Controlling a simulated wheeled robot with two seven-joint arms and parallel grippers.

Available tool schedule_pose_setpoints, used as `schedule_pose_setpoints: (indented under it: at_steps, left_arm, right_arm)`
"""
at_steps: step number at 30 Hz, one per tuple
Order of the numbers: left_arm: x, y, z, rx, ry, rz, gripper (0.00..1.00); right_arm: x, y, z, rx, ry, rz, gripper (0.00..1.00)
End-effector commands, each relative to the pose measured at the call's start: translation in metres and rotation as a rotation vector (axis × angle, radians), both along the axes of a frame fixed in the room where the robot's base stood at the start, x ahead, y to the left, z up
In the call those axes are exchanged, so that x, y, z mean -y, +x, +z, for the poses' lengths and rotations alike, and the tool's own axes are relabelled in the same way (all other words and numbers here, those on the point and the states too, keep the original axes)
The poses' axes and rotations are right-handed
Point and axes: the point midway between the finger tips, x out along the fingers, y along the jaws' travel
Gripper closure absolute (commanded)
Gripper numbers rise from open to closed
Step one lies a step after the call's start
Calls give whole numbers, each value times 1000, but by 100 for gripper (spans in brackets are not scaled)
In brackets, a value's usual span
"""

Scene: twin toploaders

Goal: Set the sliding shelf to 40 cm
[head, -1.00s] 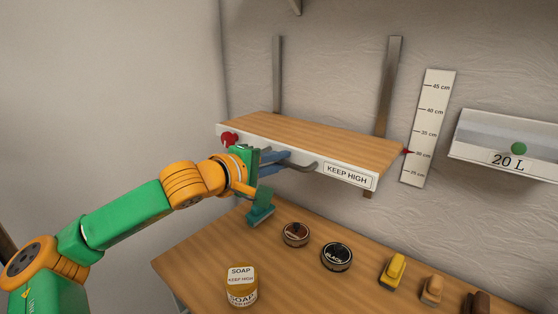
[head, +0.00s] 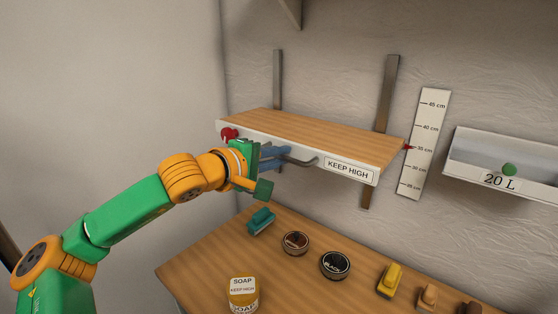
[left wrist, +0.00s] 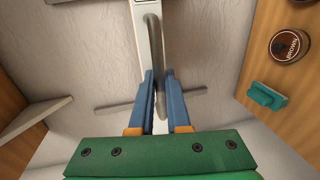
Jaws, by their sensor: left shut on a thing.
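The sliding shelf (head: 310,133) is a wooden board with a white front edge and a "KEEP HIGH" label, on two metal wall rails. Its red pointer (head: 408,147) sits close to the 35 cm mark of the wall scale (head: 424,145). A red knob (head: 230,134) is at the left end of the front edge. My left gripper (head: 284,153) is shut on the grey handle (head: 304,162) at the shelf's front. In the left wrist view, the blue fingers (left wrist: 160,100) stand either side of the handle. My right gripper is not in view.
Below, the wooden table (head: 205,265) holds a teal brush (head: 261,221), a brown tin (head: 295,243), a black tin (head: 335,264), a yellow brush (head: 390,280) and a soap jar (head: 243,294). A "20 L" trough (head: 500,165) hangs right of the scale.

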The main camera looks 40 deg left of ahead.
Motion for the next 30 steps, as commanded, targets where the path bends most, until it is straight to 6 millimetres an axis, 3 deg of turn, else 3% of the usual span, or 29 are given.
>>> schedule_pose_setpoints:
  at_steps: [1,7,18,19,20,27,30]
  left_arm:
    - [-1,0,31,17,1,2,100]
    - [-2,0,58,15,3,3,100]
    - [-1,0,57,14,3,3,100]
    - [-1,0,56,14,3,3,77]
    - [-1,0,56,13,3,3,73]
    - [-1,0,54,8,2,2,73]
    - [-3,-8,52,10,4,4,73]
  right_arm:
    - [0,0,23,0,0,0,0]
    - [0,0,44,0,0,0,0]
    - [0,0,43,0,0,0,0]
    - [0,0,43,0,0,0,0]
    - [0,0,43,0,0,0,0]
    - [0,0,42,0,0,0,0]
    - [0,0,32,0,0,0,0]
